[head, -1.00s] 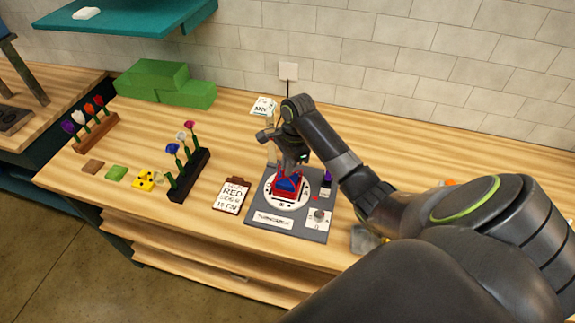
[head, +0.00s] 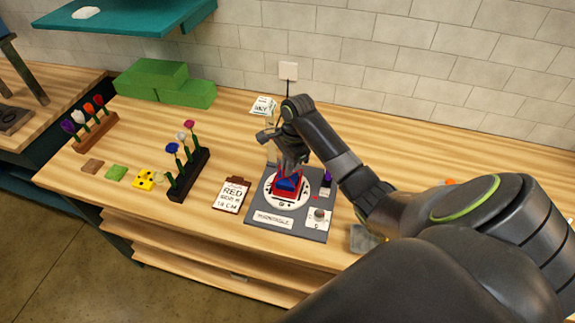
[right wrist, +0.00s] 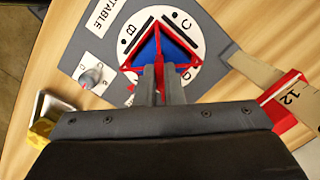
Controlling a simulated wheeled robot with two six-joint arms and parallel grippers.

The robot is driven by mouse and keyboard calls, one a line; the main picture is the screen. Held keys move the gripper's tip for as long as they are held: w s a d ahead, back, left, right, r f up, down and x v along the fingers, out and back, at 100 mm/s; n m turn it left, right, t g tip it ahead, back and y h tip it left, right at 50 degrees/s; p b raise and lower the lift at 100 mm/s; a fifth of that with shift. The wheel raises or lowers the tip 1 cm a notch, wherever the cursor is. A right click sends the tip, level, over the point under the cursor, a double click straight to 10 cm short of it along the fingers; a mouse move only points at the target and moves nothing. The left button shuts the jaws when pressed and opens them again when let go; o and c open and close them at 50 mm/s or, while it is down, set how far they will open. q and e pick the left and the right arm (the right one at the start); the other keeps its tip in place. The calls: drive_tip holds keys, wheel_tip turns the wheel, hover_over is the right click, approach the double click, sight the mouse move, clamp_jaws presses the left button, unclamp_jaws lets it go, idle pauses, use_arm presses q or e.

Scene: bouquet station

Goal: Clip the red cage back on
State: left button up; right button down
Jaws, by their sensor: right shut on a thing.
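The red cage (right wrist: 171,26) is a triangular red frame around a blue block (right wrist: 175,50) on the white round turntable (right wrist: 206,42), which is lettered. In the head view the cage (head: 278,191) sits low over the turntable (head: 269,200) on its grey base (head: 300,232). My right gripper (right wrist: 160,72) is shut on the red cage at its near edge, reaching down from above. I cannot tell whether the cage is fully seated. My left gripper is not in view.
A knob (head: 319,214) and a dark purple-topped piece (head: 326,181) stand at the base's right side. A clipboard card (head: 232,194) lies left of it. Flower racks (head: 189,176) and green blocks (head: 160,78) stand further left.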

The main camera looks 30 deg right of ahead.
drive_tip(key=c, duration=1)
unclamp_jaws()
drive_tip(key=shift+r, duration=2.25)
clamp_jaws()
